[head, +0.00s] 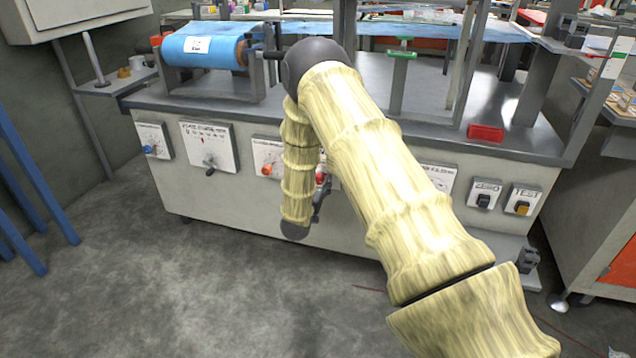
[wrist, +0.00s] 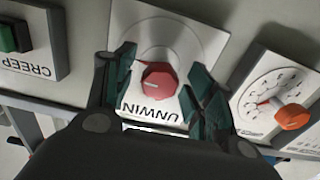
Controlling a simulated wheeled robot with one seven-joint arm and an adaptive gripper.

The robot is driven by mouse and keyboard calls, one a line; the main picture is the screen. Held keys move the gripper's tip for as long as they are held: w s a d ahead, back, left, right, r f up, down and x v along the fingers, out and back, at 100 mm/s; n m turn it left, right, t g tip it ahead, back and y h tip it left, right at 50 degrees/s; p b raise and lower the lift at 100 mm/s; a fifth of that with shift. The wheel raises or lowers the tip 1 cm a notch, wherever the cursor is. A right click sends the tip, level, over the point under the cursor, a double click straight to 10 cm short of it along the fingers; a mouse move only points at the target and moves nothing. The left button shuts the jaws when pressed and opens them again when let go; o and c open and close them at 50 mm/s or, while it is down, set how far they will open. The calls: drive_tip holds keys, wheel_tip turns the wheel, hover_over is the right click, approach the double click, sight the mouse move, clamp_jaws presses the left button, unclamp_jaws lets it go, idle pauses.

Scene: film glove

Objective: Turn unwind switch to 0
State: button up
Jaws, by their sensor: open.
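The unwind switch (wrist: 159,80) is a red knob on a white plate (wrist: 196,40) lettered "UNWIN", upside down in the wrist view. A pointer or "0" mark on it is not legible. My gripper (wrist: 163,84) is open, with one dark green finger on each side of the red knob. I cannot tell whether either finger touches it. In the head view the red knob (head: 320,178) shows just beside my gripper (head: 321,192), and my arm hides most of its plate.
An orange knob (wrist: 292,117) on a dial plate sits to the right in the wrist view, and a green "CREEP" button (wrist: 14,36) to the left.

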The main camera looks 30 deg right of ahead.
drive_tip(key=c, duration=1)
drive_tip(key=shift+r+n+p, duration=0.1)
drive_tip(key=shift+n+p, duration=0.3)
drive_tip(key=shift+a+n+p, duration=0.1)
drive_tip(key=shift+n+p, duration=0.8)
drive_tip(key=shift+p, duration=0.05)
drive_tip(key=n+p, duration=0.3)
drive_tip(key=n, duration=0.2)
drive_tip(key=n+p, duration=0.1)
drive_tip(key=n, duration=0.9)
drive_tip(key=shift+n, duration=0.3)
